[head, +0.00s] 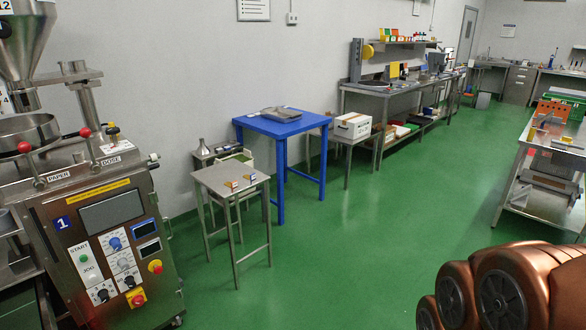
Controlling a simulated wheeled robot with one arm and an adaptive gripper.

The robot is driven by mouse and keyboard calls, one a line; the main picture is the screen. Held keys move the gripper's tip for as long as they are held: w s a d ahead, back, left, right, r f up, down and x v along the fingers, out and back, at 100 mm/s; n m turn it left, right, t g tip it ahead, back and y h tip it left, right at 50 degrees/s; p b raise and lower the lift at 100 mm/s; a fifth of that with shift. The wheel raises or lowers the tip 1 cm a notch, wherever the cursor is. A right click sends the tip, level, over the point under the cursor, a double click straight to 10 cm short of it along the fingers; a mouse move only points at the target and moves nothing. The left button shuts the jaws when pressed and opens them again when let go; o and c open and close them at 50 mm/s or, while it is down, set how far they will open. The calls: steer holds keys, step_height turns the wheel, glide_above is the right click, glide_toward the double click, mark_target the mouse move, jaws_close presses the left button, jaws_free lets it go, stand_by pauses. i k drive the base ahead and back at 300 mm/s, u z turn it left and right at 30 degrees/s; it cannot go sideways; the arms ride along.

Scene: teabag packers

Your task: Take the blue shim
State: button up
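I cannot make out a blue shim for sure. Two small items sit on the small grey steel table (211,179) in the middle left: a left item (232,185) and a right item (251,179). My gripper is not in view. Only copper-coloured links of my arm show at the bottom right, far from that table.
A packing machine (110,225) with a control panel stands at the left. A blue table (265,125) with a grey tray (282,113) is behind the small table. A white box (353,125) and long benches line the wall. A steel bench (540,160) is at right. Open green floor lies between.

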mark_target(251, 177)
steer(key=z, duration=0.3)
steer(key=i, duration=1.65)
steer(key=u, duration=0.55)
steer(key=i, duration=0.8)
steer(key=u, duration=1.4)
steer(key=i, duration=0.55)
steer(key=u, duration=0.5)
